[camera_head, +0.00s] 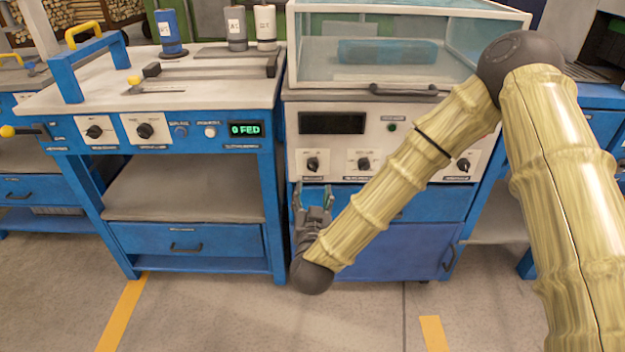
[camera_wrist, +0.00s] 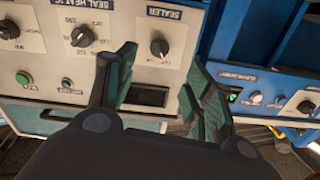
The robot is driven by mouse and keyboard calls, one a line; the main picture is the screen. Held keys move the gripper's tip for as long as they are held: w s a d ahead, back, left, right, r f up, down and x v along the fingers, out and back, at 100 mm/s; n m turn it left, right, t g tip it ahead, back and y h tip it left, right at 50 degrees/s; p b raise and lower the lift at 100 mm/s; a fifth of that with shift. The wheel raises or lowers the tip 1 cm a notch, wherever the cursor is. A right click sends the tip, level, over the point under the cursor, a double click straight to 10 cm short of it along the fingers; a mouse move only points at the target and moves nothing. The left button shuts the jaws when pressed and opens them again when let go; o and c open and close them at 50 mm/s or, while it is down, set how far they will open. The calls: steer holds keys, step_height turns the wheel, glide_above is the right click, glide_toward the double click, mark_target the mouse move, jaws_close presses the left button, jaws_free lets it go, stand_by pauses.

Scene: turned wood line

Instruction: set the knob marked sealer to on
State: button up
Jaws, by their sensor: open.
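The sealer knob (camera_head: 313,164) is the leftmost black knob on the white front panel (camera_head: 400,135) of the right-hand machine. In the wrist view the sealer knob (camera_wrist: 159,47) is beside its dark SEALER label (camera_wrist: 163,13). The panel appears upside down there. Small markings surround the knob, but I cannot read its setting. My gripper (camera_head: 314,191) is open and empty, just below the knob in the head view. In the wrist view my gripper's fingers (camera_wrist: 162,65) are apart, with the knob beyond the gap between their tips. No contact with the knob shows.
The seal heat knob (camera_wrist: 82,37) is beside the sealer knob. The machine's display (camera_head: 332,123) is dark, and a clear cover (camera_head: 400,50) stands above. The left bench has its own knobs and a lit display (camera_head: 246,129). My arm crosses the machine's right front.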

mark_target(313, 169)
steer(key=w+b, duration=0.1)
steer(key=w, duration=0.9)
steer(key=shift+w+b, duration=0.25)
steer(key=shift+b, duration=0.15)
steer(key=c, duration=1)
